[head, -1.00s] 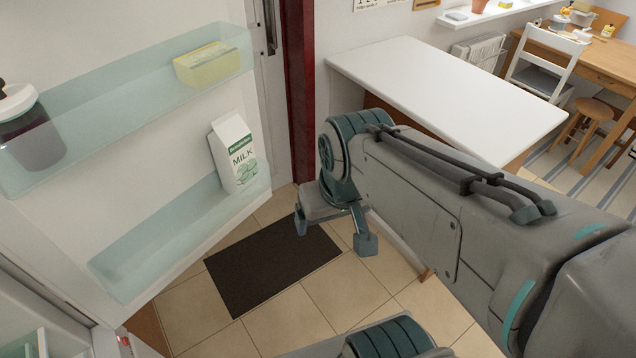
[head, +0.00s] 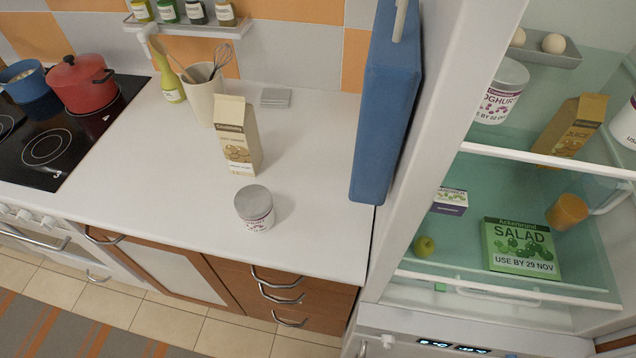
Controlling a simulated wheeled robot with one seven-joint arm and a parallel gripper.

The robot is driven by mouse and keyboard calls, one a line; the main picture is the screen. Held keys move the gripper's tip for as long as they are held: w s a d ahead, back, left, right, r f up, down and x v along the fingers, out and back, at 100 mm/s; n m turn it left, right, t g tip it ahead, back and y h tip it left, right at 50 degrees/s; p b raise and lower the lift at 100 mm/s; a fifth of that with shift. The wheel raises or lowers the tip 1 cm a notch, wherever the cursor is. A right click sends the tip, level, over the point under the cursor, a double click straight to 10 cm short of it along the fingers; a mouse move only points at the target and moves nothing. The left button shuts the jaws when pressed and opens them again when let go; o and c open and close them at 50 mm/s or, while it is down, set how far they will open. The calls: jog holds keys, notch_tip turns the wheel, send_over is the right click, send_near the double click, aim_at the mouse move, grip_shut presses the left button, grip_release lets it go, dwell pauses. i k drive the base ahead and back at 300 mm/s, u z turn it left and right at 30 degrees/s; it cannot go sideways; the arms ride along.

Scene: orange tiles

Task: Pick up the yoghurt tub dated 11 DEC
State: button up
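A yoghurt tub with a grey lid (head: 255,208) stands upright on the white counter; its date cannot be read from here. A second tub (head: 500,92) stands on the upper fridge shelf, its label partly hidden, with "BY 02" showing. A third white tub (head: 625,126) is cut off by the right edge on the same shelf; its date is out of sight. No tub visibly reads 11 DEC. My gripper is not in view.
A red pot (head: 80,85) is on the hob.

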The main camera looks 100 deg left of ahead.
aim_at(253, 204)
jog(key=u, duration=5.75)
jog(key=i, duration=1.5)
jog(key=z, duration=1.8)
